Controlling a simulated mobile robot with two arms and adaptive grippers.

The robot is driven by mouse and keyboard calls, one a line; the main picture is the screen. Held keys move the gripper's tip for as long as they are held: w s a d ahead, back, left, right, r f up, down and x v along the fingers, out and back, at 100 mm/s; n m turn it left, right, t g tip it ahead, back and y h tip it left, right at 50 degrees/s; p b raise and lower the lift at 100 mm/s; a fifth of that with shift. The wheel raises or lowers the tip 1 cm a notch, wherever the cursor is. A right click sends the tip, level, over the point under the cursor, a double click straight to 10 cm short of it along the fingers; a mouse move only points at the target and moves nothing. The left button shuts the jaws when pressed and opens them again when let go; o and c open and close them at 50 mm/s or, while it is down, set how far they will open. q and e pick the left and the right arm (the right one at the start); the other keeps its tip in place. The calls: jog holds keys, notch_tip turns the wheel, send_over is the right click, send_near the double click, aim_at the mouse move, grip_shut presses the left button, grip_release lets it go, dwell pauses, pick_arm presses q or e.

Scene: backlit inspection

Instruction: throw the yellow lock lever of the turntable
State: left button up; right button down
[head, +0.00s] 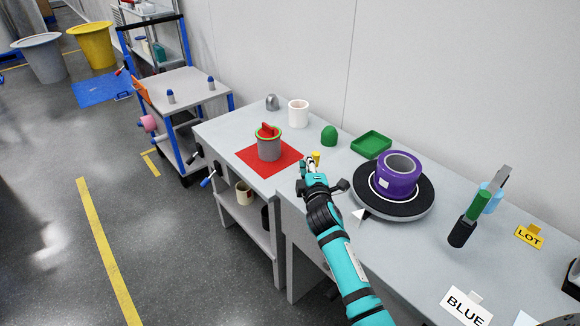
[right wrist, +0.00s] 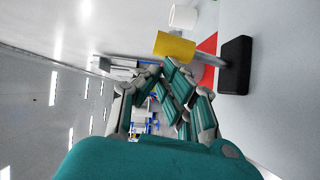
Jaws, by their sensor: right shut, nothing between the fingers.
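The turntable is a round black disc (head: 424,203) on the bench, with a purple ring-shaped part (head: 397,182) on top. The yellow lever handle (head: 316,156) shows as a small patch just beyond my right gripper (head: 310,163), left of the turntable. In the right wrist view the yellow handle (right wrist: 175,46) is at the fingertips of my right gripper (right wrist: 170,70), and a grey rod runs from it towards a black block (right wrist: 235,65). The fingers are shut and empty. I cannot tell whether they touch the handle. My left gripper is out of view.
A red mat (head: 283,166) with a grey cylinder (head: 269,150) lies to the left. Behind are a white cup (head: 298,113), a green dome (head: 329,136) and a green tray (head: 371,144). A green-handled tool (head: 477,206) and signs stand to the right.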

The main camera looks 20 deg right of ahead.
aim_at(317, 157)
jog(key=shift+w+d+r+m+g+y+p, duration=0.2)
jog(key=shift+d+r+m+g+p, duration=0.25)
jog(key=shift+p, duration=0.95)
jog(key=shift+w+d+r+m+g+y+p, duration=0.15)
jog(key=shift+d+m+g+p, duration=0.3)
jog(key=shift+p, duration=0.95)
jog(key=shift+w+d+f, duration=0.1)
jog(key=shift+d+f, duration=0.05)
jog(key=shift+d, duration=0.25)
jog(key=shift+w+d+f+m, duration=0.2)
jog(key=shift+d+m, duration=0.1)
jog(key=shift+d, duration=0.1)
jog(key=shift+r, duration=0.1)
